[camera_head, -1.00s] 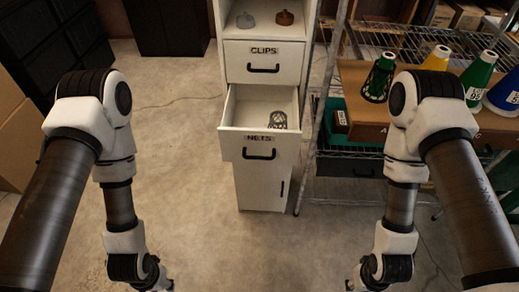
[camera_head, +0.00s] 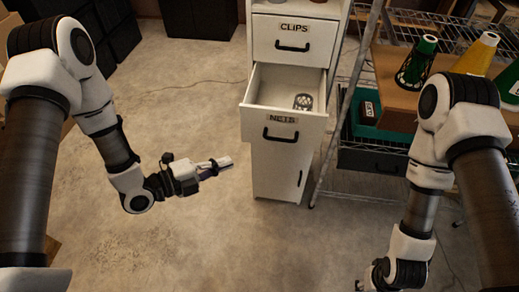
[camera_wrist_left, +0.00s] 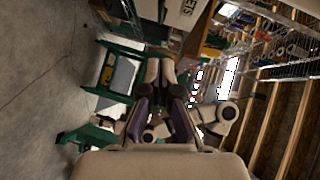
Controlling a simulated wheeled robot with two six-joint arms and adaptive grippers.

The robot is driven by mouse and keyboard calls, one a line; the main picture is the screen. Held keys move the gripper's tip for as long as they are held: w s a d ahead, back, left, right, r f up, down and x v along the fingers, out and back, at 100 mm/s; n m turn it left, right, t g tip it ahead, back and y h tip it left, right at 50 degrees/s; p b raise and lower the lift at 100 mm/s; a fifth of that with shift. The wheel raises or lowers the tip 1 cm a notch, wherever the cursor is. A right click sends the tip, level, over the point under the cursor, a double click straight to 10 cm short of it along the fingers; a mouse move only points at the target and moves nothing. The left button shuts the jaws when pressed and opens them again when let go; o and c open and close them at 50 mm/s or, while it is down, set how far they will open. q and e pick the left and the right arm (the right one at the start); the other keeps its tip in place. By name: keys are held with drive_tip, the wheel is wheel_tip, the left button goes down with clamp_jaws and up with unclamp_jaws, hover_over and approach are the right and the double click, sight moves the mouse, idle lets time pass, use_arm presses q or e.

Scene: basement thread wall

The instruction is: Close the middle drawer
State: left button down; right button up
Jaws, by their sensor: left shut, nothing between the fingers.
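The middle drawer (camera_head: 257,124) is the NETS drawer of a white cabinet and stands pulled out, with its inside showing.
The CLIPS drawer (camera_head: 292,52) above is closed, and a cabinet door (camera_head: 282,172) lies below. The floor (camera_head: 200,235) left and in front is clear.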

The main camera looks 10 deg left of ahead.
use_arm(q)
drive_tip(key=p, duration=0.4)
approach(270, 139)
drive_tip(key=x, duration=0.6)
drive_tip(key=shift+s+d+r, duration=0.15)
drive_tip(key=shift+s+d, duration=0.05)
drive_tip(key=shift+w, duration=0.2)
drive_tip(key=shift+w+f, duration=0.1)
drive_tip(key=shift+f, duration=0.1)
